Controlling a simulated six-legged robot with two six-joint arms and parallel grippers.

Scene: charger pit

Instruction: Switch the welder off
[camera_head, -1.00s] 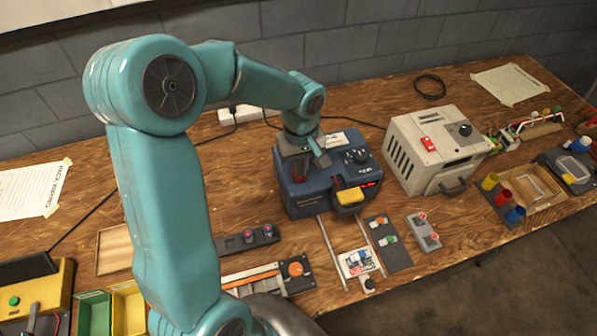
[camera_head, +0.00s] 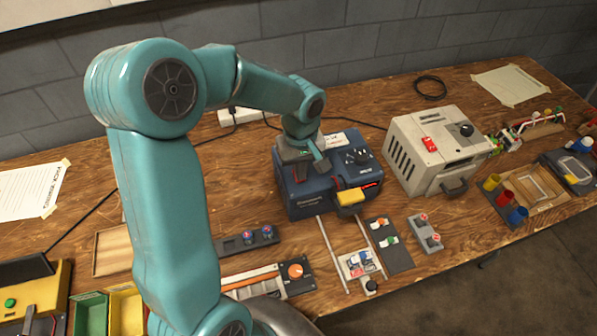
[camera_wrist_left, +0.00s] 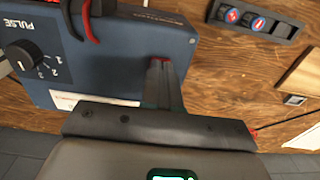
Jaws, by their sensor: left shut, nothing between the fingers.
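The welder is a blue box (camera_head: 325,198) near the middle of the bench, with a dark dial (camera_head: 357,156) on top. The wrist view shows its blue top (camera_wrist_left: 115,62), the dial marked PULSE (camera_wrist_left: 25,55) and red and black leads (camera_wrist_left: 80,18). My left gripper (camera_head: 300,172) is shut and empty, pointing down onto the welder's top near its left side. In the wrist view its closed fingertips (camera_wrist_left: 161,66) are over the top, with a bit of red at their tip. They hide what lies under them; I cannot tell whether they touch. My right gripper is out of view.
A beige box (camera_head: 405,150) with a red switch (camera_head: 429,145) stands right of the welder. A dark strip with two round buttons (camera_head: 250,240) lies front left. A power strip (camera_head: 240,116) is behind.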

